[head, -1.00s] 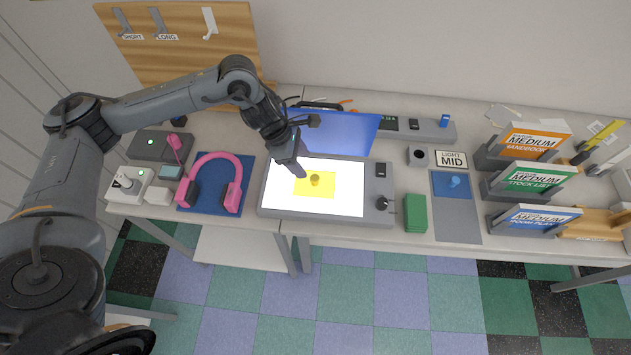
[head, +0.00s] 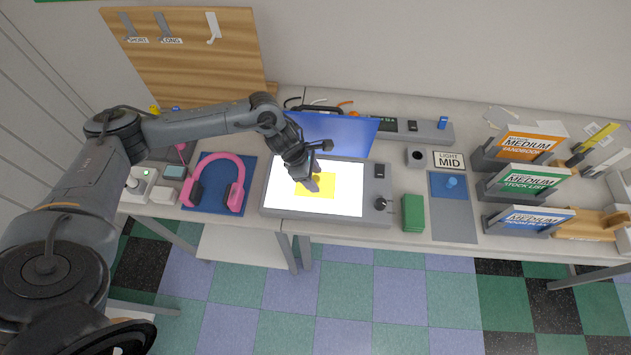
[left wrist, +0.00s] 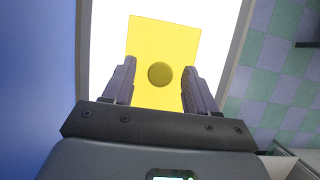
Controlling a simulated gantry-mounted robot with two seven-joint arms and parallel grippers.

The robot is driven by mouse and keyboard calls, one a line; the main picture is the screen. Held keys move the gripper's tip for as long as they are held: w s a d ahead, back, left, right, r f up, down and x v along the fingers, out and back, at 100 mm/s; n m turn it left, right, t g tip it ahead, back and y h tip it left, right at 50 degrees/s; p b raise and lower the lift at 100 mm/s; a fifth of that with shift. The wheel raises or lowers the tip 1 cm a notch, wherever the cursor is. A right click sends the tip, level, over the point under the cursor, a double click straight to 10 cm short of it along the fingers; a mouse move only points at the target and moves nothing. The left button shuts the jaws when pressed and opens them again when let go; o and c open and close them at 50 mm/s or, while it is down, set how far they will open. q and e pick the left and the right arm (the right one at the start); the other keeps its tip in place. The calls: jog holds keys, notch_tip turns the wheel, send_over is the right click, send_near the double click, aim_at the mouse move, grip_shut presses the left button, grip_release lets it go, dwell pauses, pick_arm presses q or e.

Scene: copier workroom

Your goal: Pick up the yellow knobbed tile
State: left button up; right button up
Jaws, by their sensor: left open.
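The yellow knobbed tile (head: 323,187) lies on the bright white panel of the copier (head: 346,203), under the raised blue lid (head: 335,132). In the left wrist view the tile (left wrist: 172,42) is a flat yellow square with a round knob (left wrist: 160,73) in its middle. My left gripper (head: 312,184) is over the tile, and hides the knob in the head view. In the left wrist view my left gripper (left wrist: 158,80) is open, with one finger on each side of the knob and a gap to both. Whether the fingertips touch the tile cannot be told. My right gripper is not in view.
Pink headphones (head: 221,183) lie on a blue mat left of the copier. Book holders (head: 528,180) stand farther right. The raised lid stands close behind the gripper.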

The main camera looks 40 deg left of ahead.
pick_arm(q)
grip_shut()
jog(key=shift+r, duration=0.1)
dwell(0.3)
